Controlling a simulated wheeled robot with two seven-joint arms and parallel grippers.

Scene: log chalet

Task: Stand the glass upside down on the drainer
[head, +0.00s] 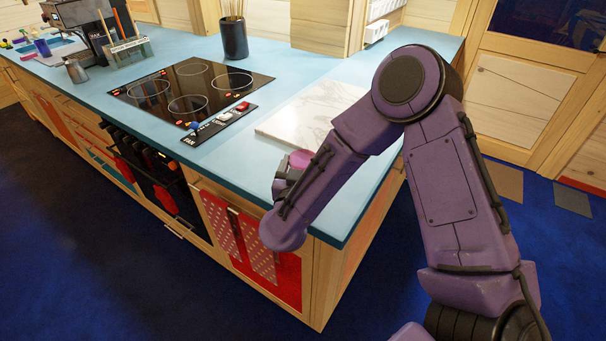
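My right arm reaches in from the right over the near corner of the blue counter (340,75). My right gripper (286,172) is low at the counter's front edge, mostly hidden behind my own forearm. I cannot tell whether its fingers are open or shut. A small pinkish round thing (300,158) shows beside it; I cannot tell whether it is the glass or part of the gripper. I cannot make out a drainer. My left gripper is not in view.
A white marble board (305,118) lies beside the arm. A black hob (190,88) is left of it. A dark utensil pot (234,38), a coffee machine (82,25), a metal jug (75,70) and a sink (62,48) are farther back. Cloths (240,235) hang on the front.

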